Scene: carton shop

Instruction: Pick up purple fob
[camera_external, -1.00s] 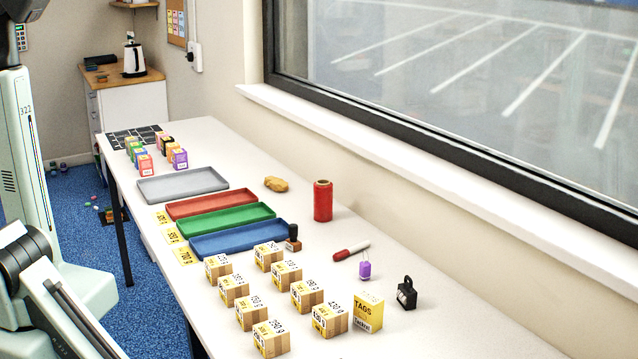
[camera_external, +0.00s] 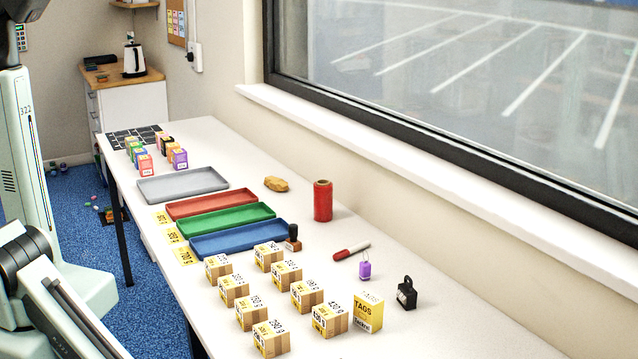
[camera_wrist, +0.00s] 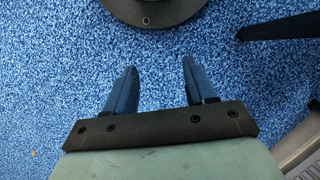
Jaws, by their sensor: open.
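The purple fob (camera_external: 365,270) lies on the white table, just below the end of a red-and-white marker and left of a black padlock-like object. A small loop shows at its top. My gripper (camera_wrist: 156,88) shows in the wrist view with its two fingers apart and nothing between them. It is over the blue carpet, away from the table top. The fob is not in the wrist view, and my gripper's fingers are not in the external view.
Several small cartons (camera_external: 304,296) and a yellow tags box (camera_external: 368,312) stand in front of the fob. A red spool (camera_external: 323,201) stands behind. Blue (camera_external: 240,240), green and red trays sit left. A window ledge (camera_external: 430,160) runs along the back.

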